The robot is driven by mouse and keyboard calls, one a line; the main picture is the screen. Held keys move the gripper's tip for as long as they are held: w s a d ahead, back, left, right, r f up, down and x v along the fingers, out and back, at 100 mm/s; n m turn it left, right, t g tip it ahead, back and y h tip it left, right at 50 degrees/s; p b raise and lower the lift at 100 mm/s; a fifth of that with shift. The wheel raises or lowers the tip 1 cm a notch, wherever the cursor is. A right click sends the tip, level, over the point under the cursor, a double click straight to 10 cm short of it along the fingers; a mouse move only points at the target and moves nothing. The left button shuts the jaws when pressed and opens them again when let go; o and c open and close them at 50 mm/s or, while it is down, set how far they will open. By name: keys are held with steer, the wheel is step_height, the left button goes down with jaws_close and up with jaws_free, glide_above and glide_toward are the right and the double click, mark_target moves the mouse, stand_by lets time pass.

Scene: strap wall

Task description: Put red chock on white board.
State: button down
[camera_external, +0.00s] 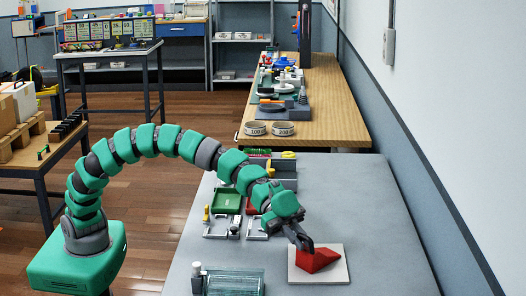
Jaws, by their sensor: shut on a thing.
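The red chock (319,260) is a wedge-shaped block near the front right of the grey table. The white board (336,274) is a flat square plate on the table. The chock is over the board and appears to rest on it, though a small gap beneath cannot be ruled out. My gripper (305,246) reaches down from the upper left and is shut on the chock at its left end. The fingers partly hide that end of the chock.
A clear glass-like box (235,283) stands at the front left of the table (375,215). A green tray (226,201) and small fixtures sit behind it. The table right of the board is bare, with the wall beyond. A wooden bench (335,105) stands behind.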

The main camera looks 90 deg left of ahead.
steer(key=c, duration=1.5)
jaws_free()
steer(key=p+v, duration=0.1)
steer(key=v, duration=1.1)
steer(key=shift+r+p, duration=0.1)
steer(key=shift+p, duration=0.3)
steer(key=shift+r, duration=0.1)
